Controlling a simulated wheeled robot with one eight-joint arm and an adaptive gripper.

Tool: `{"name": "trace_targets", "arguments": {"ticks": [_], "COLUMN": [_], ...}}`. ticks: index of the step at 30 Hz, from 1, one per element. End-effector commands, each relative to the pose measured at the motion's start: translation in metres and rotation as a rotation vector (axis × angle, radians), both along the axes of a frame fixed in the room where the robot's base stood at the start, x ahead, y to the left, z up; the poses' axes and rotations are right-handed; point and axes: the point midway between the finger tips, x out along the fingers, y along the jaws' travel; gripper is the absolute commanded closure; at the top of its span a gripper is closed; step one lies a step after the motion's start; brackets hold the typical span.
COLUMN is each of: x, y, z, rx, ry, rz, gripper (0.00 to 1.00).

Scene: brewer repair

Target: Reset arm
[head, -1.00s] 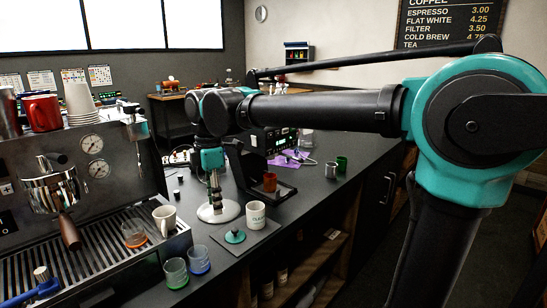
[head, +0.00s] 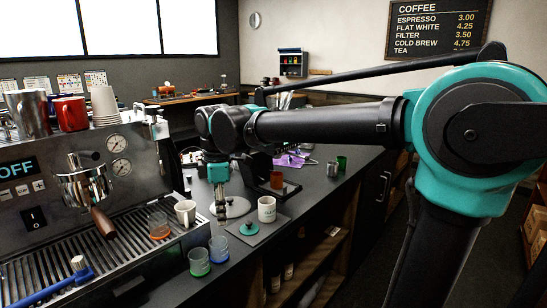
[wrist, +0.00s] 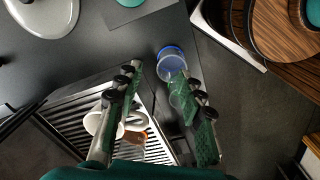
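My arm reaches from the right across the head view. My gripper (head: 220,208) points down over the counter, in front of a round pale plate (head: 236,207). In the wrist view my gripper (wrist: 159,72) shows two green-padded fingers spread apart with nothing held between them. A blue-banded glass (wrist: 170,58) lies below, near the right fingertip; it also stands at the counter's front in the head view (head: 218,246).
The espresso machine (head: 135,205) fills the left, with a white mug (head: 185,212) and an orange-bottomed glass (head: 158,226) on its grate. A green-banded glass (head: 199,262) stands in front. A printed mug (head: 267,209) sits on a mat with a teal-knobbed tamper (head: 249,229).

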Motion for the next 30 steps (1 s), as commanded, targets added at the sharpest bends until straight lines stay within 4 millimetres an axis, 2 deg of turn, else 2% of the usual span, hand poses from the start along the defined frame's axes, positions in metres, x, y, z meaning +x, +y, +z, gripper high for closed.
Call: {"name": "trace_targets", "arguments": {"ticks": [8,11,14,16,20,24,27,30], "x": [0.019,0.025,0.029,0.027,0.016,-0.01,-0.03,-0.047], "y": [-0.055,-0.083,-0.122,-0.155,-0.216,-0.272,-0.301,-0.32], "z": [-0.036,-0.055,-0.079,-0.101,-0.141,-0.18,-0.203,-0.219], "rx": [0.038,0.06,0.089,0.117,0.172,0.238,0.284,0.32], "ry": [-0.03,-0.045,-0.066,-0.084,-0.12,-0.158,-0.183,-0.2], "rz": [-0.268,-0.409,-0.594,-0.756,-1.068,-1.389,-1.581,-1.721], "gripper": [0.62,0.62,0.62,0.62,0.62,0.62,0.62,0.62]}}
